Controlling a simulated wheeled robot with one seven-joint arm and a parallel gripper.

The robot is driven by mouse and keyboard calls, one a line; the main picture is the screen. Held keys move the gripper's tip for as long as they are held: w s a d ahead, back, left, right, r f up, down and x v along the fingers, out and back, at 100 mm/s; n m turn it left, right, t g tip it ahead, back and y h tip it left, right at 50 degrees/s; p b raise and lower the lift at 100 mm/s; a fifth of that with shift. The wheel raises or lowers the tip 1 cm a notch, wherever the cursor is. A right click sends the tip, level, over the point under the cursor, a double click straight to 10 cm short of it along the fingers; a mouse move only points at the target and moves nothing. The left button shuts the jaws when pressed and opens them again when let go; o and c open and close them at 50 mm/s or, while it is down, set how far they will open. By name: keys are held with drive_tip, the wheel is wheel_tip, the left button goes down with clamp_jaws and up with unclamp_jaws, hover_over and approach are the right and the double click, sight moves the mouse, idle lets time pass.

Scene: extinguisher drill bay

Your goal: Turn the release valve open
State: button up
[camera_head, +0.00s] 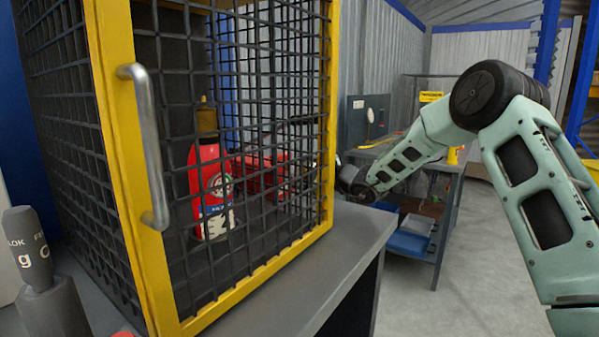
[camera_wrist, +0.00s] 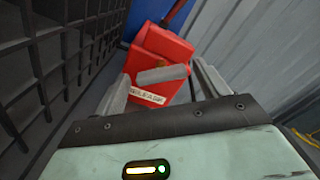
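The release valve is a red box (camera_wrist: 160,52) with a white label (camera_wrist: 147,96) that seems to read "RELEASE" and a grey bar-like handle (camera_wrist: 163,74) across its front. In the head view the red box (camera_head: 262,174) shows only through the cage mesh. My gripper (camera_wrist: 161,88) is open, one finger on each side of the handle in the wrist view. Whether the fingers reach around the handle or stop short of it I cannot tell.
A yellow-framed mesh cage (camera_head: 112,100) with a grey door handle (camera_head: 148,150) stands on a grey bench (camera_head: 345,245). A red extinguisher (camera_head: 209,185) stands inside. The mesh wall (camera_wrist: 50,62) runs close on the gripper's left. A corrugated wall (camera_wrist: 250,55) lies to its right.

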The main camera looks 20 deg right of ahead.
drive_tip(key=shift+s+d, duration=0.1)
drive_tip(key=v, duration=1.7)
drive_tip(key=shift+s+d, duration=0.1)
